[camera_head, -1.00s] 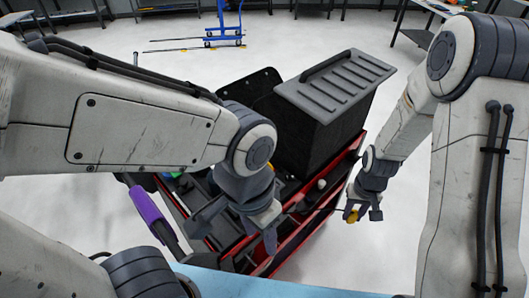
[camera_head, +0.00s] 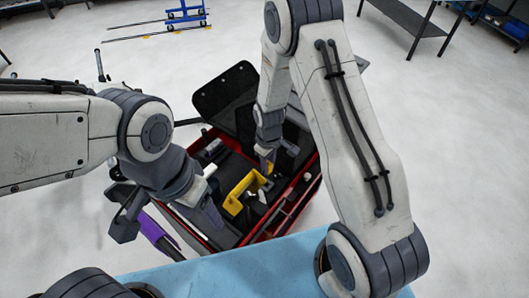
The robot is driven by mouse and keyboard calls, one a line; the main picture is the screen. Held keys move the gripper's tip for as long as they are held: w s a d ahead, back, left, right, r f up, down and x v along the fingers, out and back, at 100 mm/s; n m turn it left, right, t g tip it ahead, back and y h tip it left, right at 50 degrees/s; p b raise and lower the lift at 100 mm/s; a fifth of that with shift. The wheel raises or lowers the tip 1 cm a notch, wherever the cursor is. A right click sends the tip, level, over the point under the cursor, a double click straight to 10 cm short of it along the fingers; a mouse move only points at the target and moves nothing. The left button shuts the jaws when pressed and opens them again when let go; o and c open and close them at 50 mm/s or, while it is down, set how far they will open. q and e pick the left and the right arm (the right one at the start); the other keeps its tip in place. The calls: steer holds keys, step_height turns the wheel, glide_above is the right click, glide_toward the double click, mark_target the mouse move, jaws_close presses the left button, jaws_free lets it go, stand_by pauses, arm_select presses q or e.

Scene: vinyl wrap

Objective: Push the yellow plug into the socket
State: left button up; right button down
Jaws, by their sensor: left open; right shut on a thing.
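My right gripper (camera_head: 267,167) points down over the open red toolbox (camera_head: 314,192). It is shut on a small yellow plug (camera_head: 270,168), which is mostly hidden by the gripper and very small in view. A yellow bin (camera_head: 233,205) sits inside the toolbox just below and left of this gripper. I cannot tell whether the plug touches anything. My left gripper (camera_head: 168,226) is open and empty, with its fingers wide apart over the toolbox's near left side. I cannot make out the socket.
A purple-handled thing (camera_head: 160,236) lies by the toolbox's left edge, under my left gripper. The black lid (camera_head: 224,95) stands open behind. A light blue surface (camera_head: 240,270) is in front.

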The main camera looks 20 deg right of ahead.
steer(key=shift+w+a+r, duration=0.1)
steer(key=shift+a+r, duration=0.1)
steer(key=shift+r, duration=0.05)
steer(key=shift+f+n, duration=0.15)
steer(key=shift+n, duration=0.15)
arm_select(q)
steer(key=shift+f+b, duration=2.3)
steer(key=shift+b, duration=0.35)
arm_select(e)
steer(key=shift+f, duration=3.45)
arm_select(q)
steer(key=shift+f+b, duration=0.75)
arm_select(e)
steer(key=shift+f, duration=1)
steer(key=c, duration=0.5)
jaws_free()
steer(key=shift+c, duration=0.2)
step_height(320, 180, up, 10)
steer(key=shift+f+b, duration=0.2)
steer(key=shift+b, duration=0.8)
arm_select(q)
step_height(320, 180, down, 2)
arm_select(e)
steer(key=shift+r, duration=0.45)
